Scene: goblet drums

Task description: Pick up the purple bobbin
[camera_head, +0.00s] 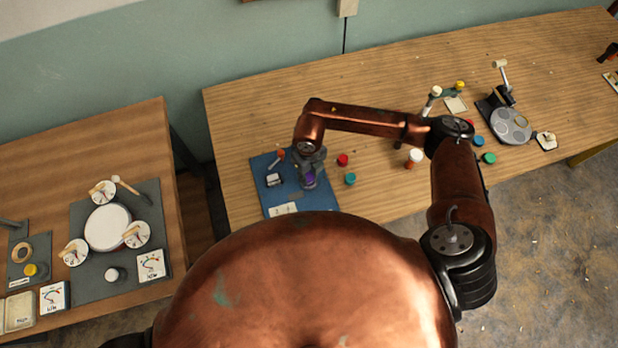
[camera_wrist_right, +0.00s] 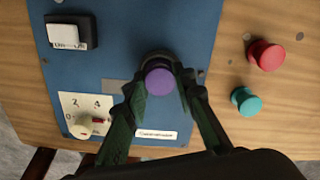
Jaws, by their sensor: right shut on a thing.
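The purple bobbin (camera_wrist_right: 159,82) is between the fingers of my right gripper (camera_wrist_right: 160,90) in the right wrist view, with a finger touching it on either side. The gripper is shut on it. The bobbin is over a dark round part on the blue panel (camera_wrist_right: 130,45); I cannot tell whether it still touches that part. In the head view the right gripper (camera_head: 309,180) reaches down onto the blue panel (camera_head: 262,163), and a little purple of the bobbin (camera_head: 310,180) shows. My left gripper is not in view.
A red bobbin (camera_wrist_right: 265,55) and a teal bobbin (camera_wrist_right: 245,101) stand right of the panel. The panel bears a white switch (camera_wrist_right: 70,32) and a dial (camera_wrist_right: 84,115). More bobbins and a grey disc device (camera_head: 511,125) stand farther right. Another table (camera_head: 60,165) is at the left.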

